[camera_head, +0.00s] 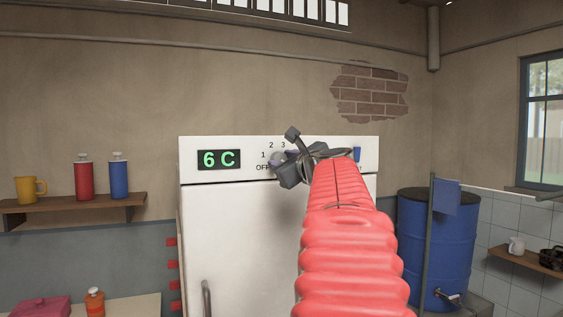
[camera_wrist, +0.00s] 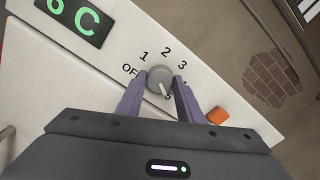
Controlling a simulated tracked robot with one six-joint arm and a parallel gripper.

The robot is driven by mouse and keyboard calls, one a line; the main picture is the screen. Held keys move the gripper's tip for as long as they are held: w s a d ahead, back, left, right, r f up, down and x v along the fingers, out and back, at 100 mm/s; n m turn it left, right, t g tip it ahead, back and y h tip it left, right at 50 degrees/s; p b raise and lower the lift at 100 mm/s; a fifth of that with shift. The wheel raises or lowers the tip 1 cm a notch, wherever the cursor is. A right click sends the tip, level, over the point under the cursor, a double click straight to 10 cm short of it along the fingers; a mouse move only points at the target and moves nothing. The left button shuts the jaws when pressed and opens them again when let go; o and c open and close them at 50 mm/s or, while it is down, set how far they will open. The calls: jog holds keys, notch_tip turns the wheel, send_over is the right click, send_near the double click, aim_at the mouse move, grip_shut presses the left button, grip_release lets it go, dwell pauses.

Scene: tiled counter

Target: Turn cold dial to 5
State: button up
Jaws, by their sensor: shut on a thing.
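The cold dial (camera_wrist: 160,77) is a round grey knob on the white fridge front (camera_wrist: 75,75). Numbers 1, 2 and 3 and an OFF label ring it, with a 5 at its lower right. A white pointer mark on the dial faces down and right, close to the 5. My gripper (camera_wrist: 159,82) has its two purple fingers on either side of the dial, shut on it. In the head view my gripper (camera_head: 290,160) is at the panel, and my red arm covers the panel's right part. The green display (camera_head: 219,159) reads 6 C.
An orange button (camera_wrist: 218,116) is right of the dial in the wrist view. A blue piece (camera_head: 357,154) shows at the panel's right end. A shelf (camera_head: 120,203) with a mug and bottles is left; a blue barrel (camera_head: 430,240) is right.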

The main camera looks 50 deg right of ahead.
jog(key=o, duration=0.7)
jog(key=shift+w+d+f, duration=0.1)
jog(key=shift+f, duration=0.25)
jog(key=o, duration=0.4)
jog(key=shift+r, duration=0.2)
jog(key=shift+c, duration=0.2)
jog(key=v, duration=1.4)
jog(key=shift+w+f, duration=0.1)
jog(key=shift+f, duration=0.05)
